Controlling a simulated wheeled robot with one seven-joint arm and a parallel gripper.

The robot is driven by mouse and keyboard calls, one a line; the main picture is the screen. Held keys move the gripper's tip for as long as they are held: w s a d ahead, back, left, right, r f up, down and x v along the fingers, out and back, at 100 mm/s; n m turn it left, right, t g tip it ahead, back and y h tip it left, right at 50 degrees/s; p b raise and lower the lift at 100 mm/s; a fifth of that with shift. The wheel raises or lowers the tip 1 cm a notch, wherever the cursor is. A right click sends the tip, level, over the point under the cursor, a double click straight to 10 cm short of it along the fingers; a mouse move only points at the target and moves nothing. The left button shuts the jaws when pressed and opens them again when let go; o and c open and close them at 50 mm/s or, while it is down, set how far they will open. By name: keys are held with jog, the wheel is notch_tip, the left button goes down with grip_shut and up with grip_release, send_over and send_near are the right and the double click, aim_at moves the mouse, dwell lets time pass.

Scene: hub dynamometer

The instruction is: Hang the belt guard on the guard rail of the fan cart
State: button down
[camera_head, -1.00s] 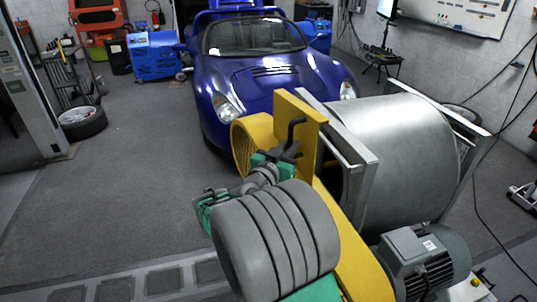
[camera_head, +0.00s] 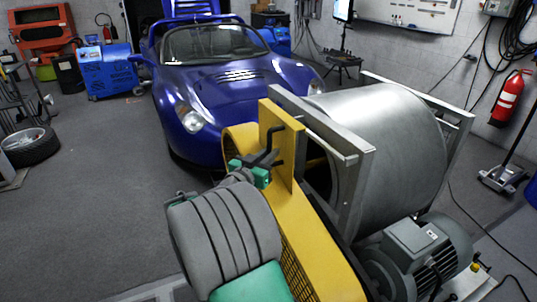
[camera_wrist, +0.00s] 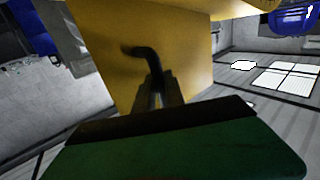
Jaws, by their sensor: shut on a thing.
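The belt guard (camera_head: 308,256) is a long yellow piece with a mesh side, a rounded end and an upright plate carrying a black bent handle. It lies close along the near left side of the fan cart (camera_head: 390,140). The guard rail (camera_head: 322,128) appears to be the grey metal bar at the cart's near side, beside the yellow plate; whether the plate touches it, I cannot tell. My gripper (camera_head: 262,162) is shut on the black handle. In the wrist view the handle (camera_wrist: 150,65) rises from between my gripper's fingers (camera_wrist: 160,98) against the yellow plate.
A grey motor (camera_head: 425,250) sits at the cart's lower right. The blue car (camera_head: 225,85) stands behind. A tyre (camera_head: 32,146) and racks are at the left, a fire extinguisher (camera_head: 510,97) and a floor jack (camera_head: 508,175) at the right.

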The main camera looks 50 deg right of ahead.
aim_at(277, 173)
jog(key=f+b, duration=0.6)
jog(key=f, duration=0.1)
jog(key=f+b, duration=0.3)
jog(key=shift+w+f, duration=0.2)
jog(key=shift+w, duration=0.05)
jog(key=shift+s+d+r+p, duration=0.15)
jog(key=shift+d+p, duration=0.1)
jog(key=shift+p, duration=0.1)
jog(key=shift+s+d+r+p, duration=0.1)
jog(key=shift+s+d+p, duration=0.15)
jog(key=shift+d+p, duration=0.2)
jog(key=s+d+f+p, duration=0.1)
jog(key=s+d+p, duration=0.2)
jog(key=d, duration=0.3)
jog(key=s+d+p, duration=0.3)
jog(key=d+p, duration=0.1)
jog(key=d, duration=0.3)
jog(key=shift+s+f, duration=0.2)
jog(key=shift+f, duration=0.15)
